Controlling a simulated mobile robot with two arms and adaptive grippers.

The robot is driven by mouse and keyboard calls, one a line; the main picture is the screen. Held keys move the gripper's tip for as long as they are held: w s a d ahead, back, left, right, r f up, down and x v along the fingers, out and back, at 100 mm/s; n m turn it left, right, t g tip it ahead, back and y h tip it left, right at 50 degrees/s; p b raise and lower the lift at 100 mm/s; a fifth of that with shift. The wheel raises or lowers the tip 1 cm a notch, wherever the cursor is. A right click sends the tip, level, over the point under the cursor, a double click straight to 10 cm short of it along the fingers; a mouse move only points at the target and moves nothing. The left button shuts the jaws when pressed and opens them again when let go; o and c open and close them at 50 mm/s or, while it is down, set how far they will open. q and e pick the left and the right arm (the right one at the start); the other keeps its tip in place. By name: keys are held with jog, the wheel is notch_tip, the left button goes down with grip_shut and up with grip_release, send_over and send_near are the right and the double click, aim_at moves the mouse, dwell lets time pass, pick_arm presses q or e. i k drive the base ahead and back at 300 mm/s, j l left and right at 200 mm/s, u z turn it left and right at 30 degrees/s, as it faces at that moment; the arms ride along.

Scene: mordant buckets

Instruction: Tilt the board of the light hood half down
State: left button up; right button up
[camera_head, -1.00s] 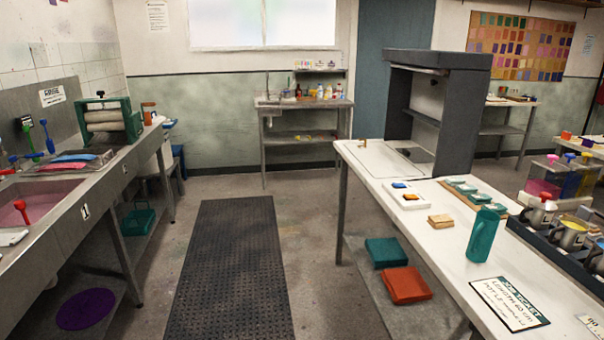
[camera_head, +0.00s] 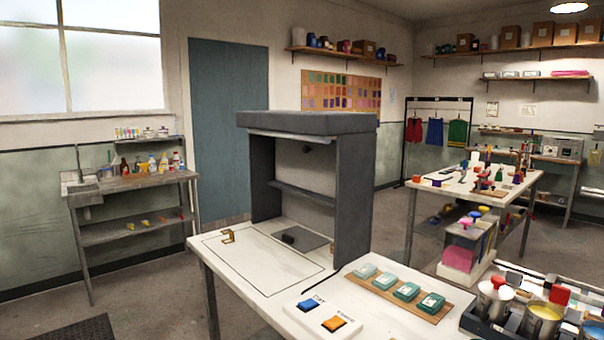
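The light hood (camera_head: 353,190) is a dark grey box, open at the front, standing at the far end of the white-topped table. Inside it a grey slat or board edge (camera_head: 303,193) crosses between the side walls at mid-height; its exact tilt is hard to tell. A grey square plate (camera_head: 283,247) lies on the hood's floor with a small dark object (camera_head: 290,239) on it. A small fitting (camera_head: 318,149) shows under the hood's roof. Neither of my grippers is in view.
In front of the hood are a small brass piece (camera_head: 228,237), a white plate with blue and orange buttons (camera_head: 322,309), and a wooden strip (camera_head: 443,307) with several green blocks. Metal pots (camera_head: 492,300) stand at lower right.

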aim_at(308, 165)
jog(key=i+j+z, duration=0.15)
jog(key=i+j, duration=0.15)
jog(key=i+j+z, duration=0.35)
jog(key=i+j, duration=0.2)
jog(key=j, duration=0.2)
jog(key=i+j+z, duration=0.15)
jog(key=j, duration=0.25)
jog(key=i, duration=0.1)
